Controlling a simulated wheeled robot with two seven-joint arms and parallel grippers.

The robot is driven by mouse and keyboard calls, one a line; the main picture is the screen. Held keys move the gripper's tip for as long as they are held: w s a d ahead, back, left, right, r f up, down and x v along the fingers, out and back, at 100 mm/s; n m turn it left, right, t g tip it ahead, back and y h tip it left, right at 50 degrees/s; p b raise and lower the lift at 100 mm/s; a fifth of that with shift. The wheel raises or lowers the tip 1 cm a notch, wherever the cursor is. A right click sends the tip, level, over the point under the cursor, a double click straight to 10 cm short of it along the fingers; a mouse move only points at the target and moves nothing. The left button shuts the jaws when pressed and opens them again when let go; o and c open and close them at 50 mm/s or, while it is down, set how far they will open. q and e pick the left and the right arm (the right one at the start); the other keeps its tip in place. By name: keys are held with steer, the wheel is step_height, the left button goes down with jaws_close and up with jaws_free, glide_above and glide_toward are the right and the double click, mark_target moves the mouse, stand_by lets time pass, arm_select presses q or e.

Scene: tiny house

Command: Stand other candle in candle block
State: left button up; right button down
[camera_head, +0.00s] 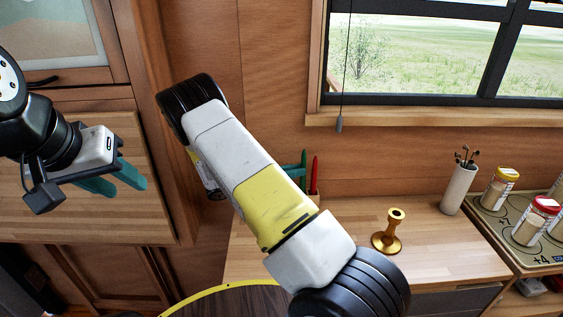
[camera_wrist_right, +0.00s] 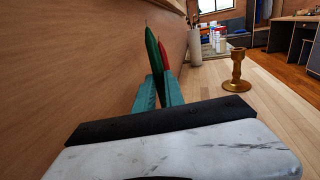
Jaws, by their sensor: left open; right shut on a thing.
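In the right wrist view a green candle (camera_wrist_right: 152,48) stands nearly upright between the teal fingers of my right gripper (camera_wrist_right: 159,92), which is shut on it. A red candle (camera_wrist_right: 164,56) shows just behind it, close to the wooden wall; it also shows in the head view (camera_head: 314,175), upright on the counter. My left gripper (camera_head: 118,178) is open and empty at the left, away from the counter.
A brass candlestick (camera_head: 389,236) stands empty on the wooden counter (camera_head: 448,249), right of my right arm. A white cylinder holding dark sticks (camera_head: 459,188) and several lidded jars (camera_head: 500,188) stand farther right. The wooden wall (camera_wrist_right: 88,62) is close beside my right gripper.

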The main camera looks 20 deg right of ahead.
steer(key=shift+f, duration=0.25)
steer(key=c, duration=1.3)
jaws_free()
steer(key=shift+c, duration=0.2)
